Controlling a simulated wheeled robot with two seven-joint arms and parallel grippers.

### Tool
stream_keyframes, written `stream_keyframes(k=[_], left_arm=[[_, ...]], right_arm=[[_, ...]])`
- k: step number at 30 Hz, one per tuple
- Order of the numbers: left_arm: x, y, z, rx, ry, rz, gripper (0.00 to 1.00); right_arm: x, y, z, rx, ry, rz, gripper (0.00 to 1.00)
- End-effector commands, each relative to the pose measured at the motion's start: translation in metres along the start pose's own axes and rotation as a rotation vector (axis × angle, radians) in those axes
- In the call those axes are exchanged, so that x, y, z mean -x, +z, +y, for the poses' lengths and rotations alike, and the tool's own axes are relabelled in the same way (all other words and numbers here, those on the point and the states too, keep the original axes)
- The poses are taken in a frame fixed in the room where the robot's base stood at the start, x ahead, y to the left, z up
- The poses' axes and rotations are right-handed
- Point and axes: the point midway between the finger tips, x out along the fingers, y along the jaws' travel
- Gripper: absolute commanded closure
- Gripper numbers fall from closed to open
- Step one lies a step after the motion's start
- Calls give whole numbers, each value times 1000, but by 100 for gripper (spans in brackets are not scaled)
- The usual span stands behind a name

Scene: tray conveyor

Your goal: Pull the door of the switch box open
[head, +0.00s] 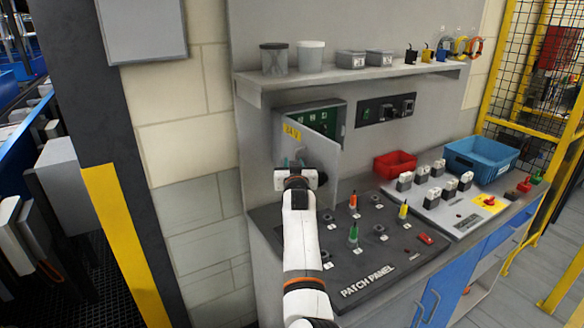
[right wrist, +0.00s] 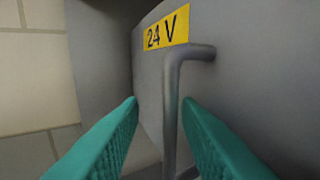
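The switch box (head: 338,112) is on the grey back wall under the shelf. Its grey door (head: 325,158), with a yellow 24 V label, stands partly open, and green parts show inside above it. The door's face also shows in the right wrist view (right wrist: 235,70). There the bent grey bar handle (right wrist: 171,110) stands between the teal fingers of my right gripper (right wrist: 160,104), nearer the right finger. Gaps show beside the handle, so the fingers look open around it. In the head view my right gripper (head: 293,162) is at the door and hides the handle. My left gripper is out of view.
Below the door lies the dark patch panel (head: 395,262) with upright coloured plugs. A red bin (head: 395,165) and a blue bin (head: 482,158) stand to the right. A shelf (head: 350,78) with cups and boxes juts out above the box.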

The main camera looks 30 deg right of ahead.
Motion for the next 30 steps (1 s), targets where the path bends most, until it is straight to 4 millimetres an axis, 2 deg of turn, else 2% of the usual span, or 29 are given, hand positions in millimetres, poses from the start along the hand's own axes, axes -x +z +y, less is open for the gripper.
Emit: stream_keyframes(k=[5,15,20,27,30], left_arm=[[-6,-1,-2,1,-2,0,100],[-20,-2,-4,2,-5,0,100],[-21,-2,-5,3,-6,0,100],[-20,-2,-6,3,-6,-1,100],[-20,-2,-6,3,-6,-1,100]], right_arm=[[16,-3,2,1,1,0,70],[63,-3,9,1,7,0,70],[71,-1,10,3,7,0,70],[72,-1,10,3,8,0,70],[72,-6,12,8,14,9,86]])
